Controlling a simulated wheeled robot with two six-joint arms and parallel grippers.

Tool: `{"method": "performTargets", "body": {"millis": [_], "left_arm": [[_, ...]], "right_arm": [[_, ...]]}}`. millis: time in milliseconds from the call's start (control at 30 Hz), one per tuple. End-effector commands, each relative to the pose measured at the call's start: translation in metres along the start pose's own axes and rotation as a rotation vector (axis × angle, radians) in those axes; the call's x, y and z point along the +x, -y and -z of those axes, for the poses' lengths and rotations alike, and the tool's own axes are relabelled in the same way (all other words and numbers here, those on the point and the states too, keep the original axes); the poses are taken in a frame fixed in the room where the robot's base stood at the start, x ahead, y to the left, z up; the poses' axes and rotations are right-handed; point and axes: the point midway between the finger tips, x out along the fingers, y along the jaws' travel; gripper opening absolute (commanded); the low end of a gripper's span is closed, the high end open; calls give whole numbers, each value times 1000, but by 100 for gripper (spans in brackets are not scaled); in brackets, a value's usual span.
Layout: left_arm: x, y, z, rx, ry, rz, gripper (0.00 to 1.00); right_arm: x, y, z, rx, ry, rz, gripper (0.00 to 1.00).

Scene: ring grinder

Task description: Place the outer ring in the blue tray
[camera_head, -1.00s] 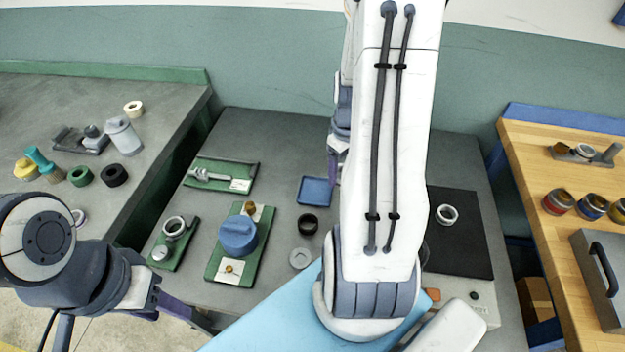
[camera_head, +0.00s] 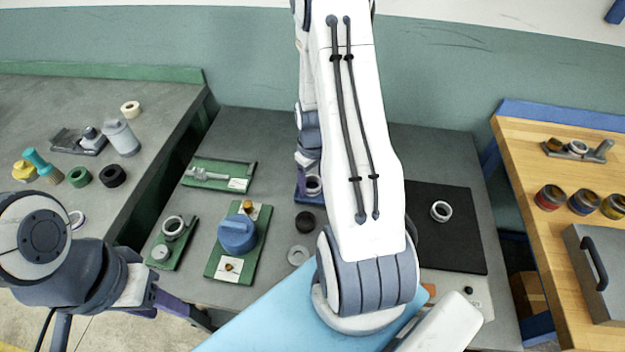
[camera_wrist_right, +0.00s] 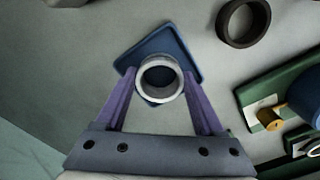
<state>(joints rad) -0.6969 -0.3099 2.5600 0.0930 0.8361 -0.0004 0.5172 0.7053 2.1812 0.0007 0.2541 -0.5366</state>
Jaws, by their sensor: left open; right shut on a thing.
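My right gripper (camera_wrist_right: 161,82) is shut on a silver ring (camera_wrist_right: 141,83), which I take to be the outer ring. In the right wrist view the ring is over the blue tray (camera_wrist_right: 190,56), covering part of it. In the head view the ring (camera_head: 313,186) shows beside my right arm, over the tray (camera_head: 302,198), which is mostly hidden. The height of the ring above the tray is hard to tell. My left gripper (camera_head: 203,318) is open and empty at the table's near left edge.
A dark ring (camera_head: 305,222) and a flat grey ring (camera_head: 298,255) lie near the tray. A green fixture with a blue knob (camera_head: 237,234) stands to the left. Another silver ring (camera_head: 441,211) lies on the black mat (camera_head: 455,245) at right.

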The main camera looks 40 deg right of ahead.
Motion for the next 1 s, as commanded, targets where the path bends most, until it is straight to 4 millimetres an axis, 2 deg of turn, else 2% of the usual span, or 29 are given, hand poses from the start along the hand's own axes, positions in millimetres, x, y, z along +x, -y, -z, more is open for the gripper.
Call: {"method": "performTargets", "body": {"millis": [167, 200, 467, 633, 767, 1000], "left_arm": [[3, 0, 0, 0, 0, 0, 47], [2, 0, 0, 0, 0, 0, 47], [2, 0, 0, 0, 0, 0, 47], [0, 0, 0, 0, 0, 0, 47], [2, 0, 0, 0, 0, 0, 47], [4, 0, 0, 0, 0, 0, 47]], "right_arm": [[5, 0, 0, 0, 0, 0, 3], [3, 0, 0, 0, 0, 0, 83], [3, 0, 0, 0, 1, 0, 83], [-6, 0, 0, 0, -1, -1, 83], [-28, -1, 1, 0, -5, -3, 83], [-81, -1, 1, 0, -5, -3, 83]]}}
